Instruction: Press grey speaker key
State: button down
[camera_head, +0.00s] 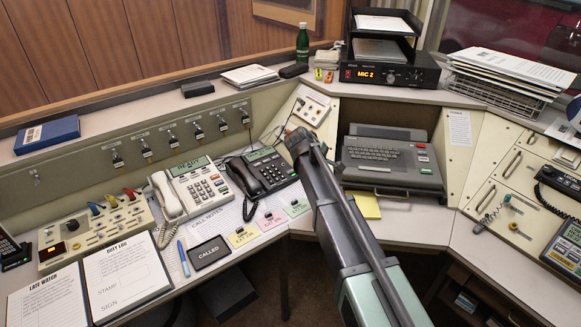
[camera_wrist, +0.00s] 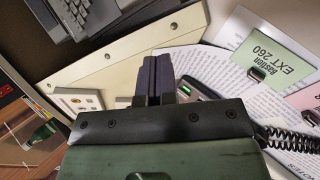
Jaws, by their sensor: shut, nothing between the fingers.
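My gripper (camera_head: 297,138) is at the end of my arm, beside the upper right corner of the black desk phone (camera_head: 263,174). In the wrist view the two dark fingers (camera_wrist: 153,78) are together with nothing between them. Below them my gripper body hides most of the phone; part of its green display (camera_wrist: 186,91) and its coiled cord (camera_wrist: 285,140) show. A white desk phone (camera_head: 191,190) with a lit green display stands to the left. I cannot make out a grey speaker key for certain on either phone; whether the fingertips touch anything is unclear.
A small cream switch panel (camera_head: 311,105) is just beyond my gripper. A grey keyboard unit (camera_head: 390,160) stands to the right. Coloured cards (camera_head: 270,220), including a green one (camera_wrist: 265,55), lie in front of the phones. Hooked plugs (camera_head: 198,131) line the sloped panel behind.

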aim_at(292, 174)
jog(key=w+a+r+n+t, duration=0.2)
jog(key=w+a+n, duration=0.2)
jog(key=w+a, duration=0.3)
jog(key=shift+a+r+h, duration=0.2)
jog(key=shift+a+h, duration=0.1)
jog(key=shift+a, duration=0.7)
jog(key=shift+w+f, duration=0.1)
jog(key=f+b, duration=0.5)
jog(key=w+a+f+b, duration=0.1)
jog(key=f+b, duration=0.2)
jog(key=shift+f+b, duration=0.3)
jog(key=shift+b, duration=0.05)
dwell(0.6)
jog(key=shift+f+b, duration=0.4)
jog(key=shift+f+b, duration=0.35)
dwell(0.4)
jog(key=shift+r, duration=0.15)
jog(key=shift+r+p, duration=0.65)
jog(key=shift+p, duration=0.15)
